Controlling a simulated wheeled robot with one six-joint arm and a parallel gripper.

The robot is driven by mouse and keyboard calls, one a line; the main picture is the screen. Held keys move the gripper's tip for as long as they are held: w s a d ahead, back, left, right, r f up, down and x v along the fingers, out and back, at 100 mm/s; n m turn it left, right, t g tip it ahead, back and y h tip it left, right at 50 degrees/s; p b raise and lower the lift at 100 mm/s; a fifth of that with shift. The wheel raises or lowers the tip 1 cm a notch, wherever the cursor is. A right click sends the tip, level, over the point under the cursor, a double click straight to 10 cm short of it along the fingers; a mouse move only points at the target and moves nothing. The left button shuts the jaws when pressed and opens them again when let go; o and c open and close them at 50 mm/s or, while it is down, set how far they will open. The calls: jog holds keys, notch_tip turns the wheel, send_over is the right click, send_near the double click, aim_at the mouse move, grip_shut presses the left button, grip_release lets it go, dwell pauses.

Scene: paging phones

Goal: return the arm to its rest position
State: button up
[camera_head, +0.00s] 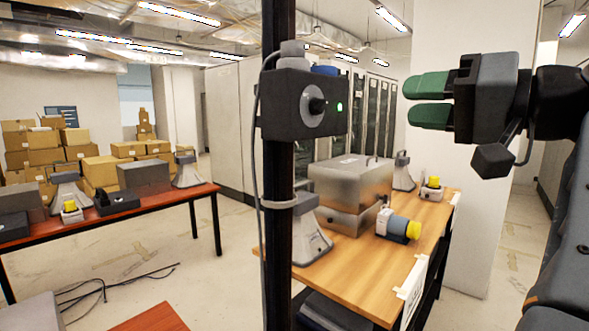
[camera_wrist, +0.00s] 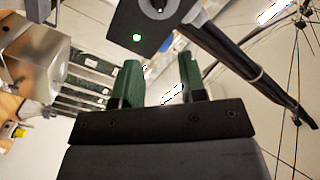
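My gripper (camera_head: 424,101) is raised at the upper right of the head view, level, with its green fingertips pointing left. A clear gap shows between the two fingers, and nothing is between them. The wrist view also shows the open, empty fingers (camera_wrist: 160,82). My arm runs from the gripper to the right edge of the head view. The gripper is apart from the dark box with a green light (camera_head: 305,105) on a black post (camera_head: 278,230), which stands to its left.
Below is a wooden table (camera_head: 352,275) with a metal box (camera_head: 350,185), grey horn-shaped units and a yellow-ended cylinder (camera_head: 398,226). A red-brown table (camera_head: 205,190) stands at left, cartons (camera_head: 45,150) behind it. Cables (camera_head: 105,290) lie on the floor. A white pillar (camera_head: 480,220) stands behind the gripper.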

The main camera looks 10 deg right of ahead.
jog(key=w+d+f+m+h, duration=0.5)
jog(key=d+f+m+h, duration=0.2)
jog(key=d+f, duration=0.25)
notch_tip(320, 180, down, 14)
jog(key=w+m+g+h, duration=0.1)
jog(key=m+g+h, duration=0.1)
jog(key=g, duration=0.2)
jog(key=s+a+f+n+g+h, duration=0.1)
jog(key=a+f+n+g, duration=0.2)
jog(key=f, duration=0.6)
jog(key=s+a+f+n+g+h, duration=0.15)
jog(key=a+f, duration=0.25)
jog(key=f, duration=0.5)
jog(key=s+a+f+n+g, duration=0.2)
jog(key=a+f+n, duration=0.4)
jog(key=a, duration=0.5)
jog(key=shift+s+a+f+y, duration=0.15)
jog(key=shift+s+f+y, duration=0.4)
jog(key=shift+f, duration=0.4)
jog(key=shift+s+n+g, duration=0.1)
jog(key=shift+n+g, duration=0.15)
